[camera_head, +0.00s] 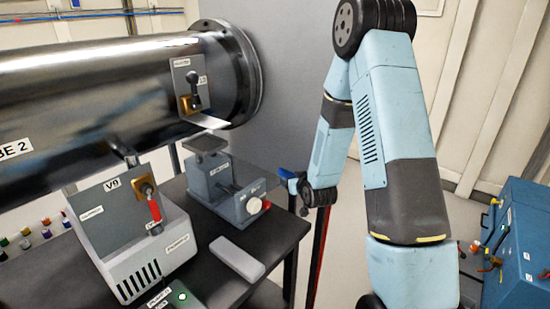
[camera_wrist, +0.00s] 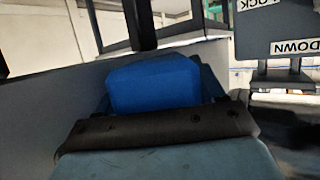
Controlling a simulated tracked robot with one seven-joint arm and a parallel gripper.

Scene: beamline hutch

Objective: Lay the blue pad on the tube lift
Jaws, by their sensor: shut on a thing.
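The blue pad (camera_head: 286,173) shows as a small blue patch at my gripper (camera_head: 294,182) in the head view. In the wrist view the pad (camera_wrist: 155,85) fills the middle, just beyond a dark bar of my gripper. My gripper is shut on the pad; its fingertips are mostly hidden. The tube lift (camera_head: 222,188) is a grey device with a flat top plate (camera_head: 208,143) and a white knob (camera_head: 253,205). It stands on the dark table, left of my gripper. The pad is apart from the lift, to its right. The top plate looks bare.
A large dark tube (camera_head: 100,95) with an end flange hangs above the lift, and a tilted plate sticks out below its lever. A grey V9 box (camera_head: 132,235) and a grey block (camera_head: 237,258) share the table (camera_head: 285,232). A blue cabinet (camera_head: 520,245) stands at right.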

